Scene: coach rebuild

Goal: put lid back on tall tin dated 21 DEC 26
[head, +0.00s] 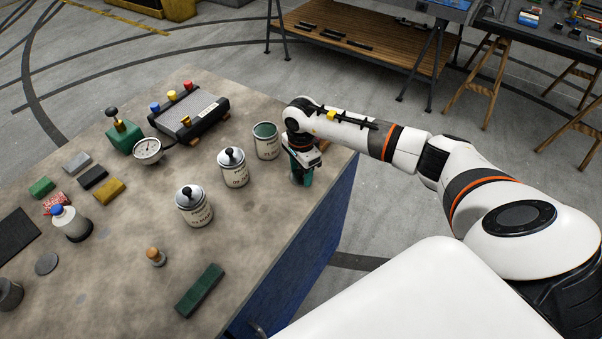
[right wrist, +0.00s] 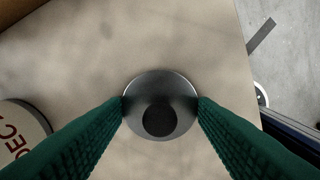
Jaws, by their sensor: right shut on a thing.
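Three pale tins stand on the bench. The tin nearest my right gripper (head: 266,141) has no lid and shows a green inside. The middle tin (head: 234,170) and the front tin (head: 194,208) wear metal lids with dark knobs. My right gripper (head: 302,174) points down just right of the open tin, near the bench's right edge. In the right wrist view its green fingers are shut on the rim of a round metal lid (right wrist: 160,80) with a dark knob. Part of a tin (right wrist: 22,130) lettered "DEC 2" shows at left there. Whether the lid touches the bench I cannot tell.

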